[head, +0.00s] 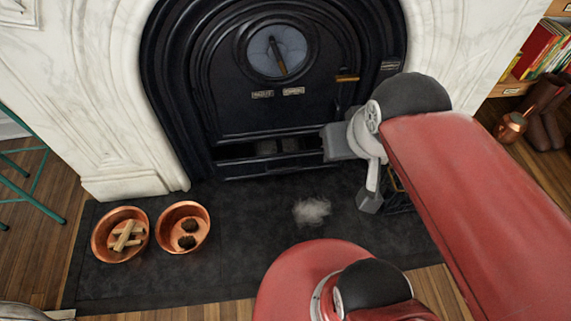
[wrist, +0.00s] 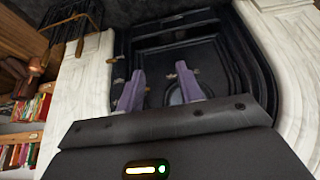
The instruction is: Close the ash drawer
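The black fireplace insert (head: 230,110) has a door with a round window (head: 276,52). Below the door is a dark low opening with a black front ledge (head: 270,171), which looks like the ash drawer standing out a little; how far is hard to tell. My gripper (head: 335,142) is at the right end of this opening, close to the insert; contact cannot be told. In the wrist view, which is upside down, the two purple-grey fingers of my gripper (wrist: 158,85) are spread with nothing between them. The round window (wrist: 187,88) shows behind them.
Two copper bowls, one with wood sticks (head: 121,234) and one with dark lumps (head: 183,227), stand at the hearth's left. A grey ash pile (head: 311,211) lies mid-hearth. A dark rack is partly hidden behind my arm. Boots (head: 543,108) and books stand right.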

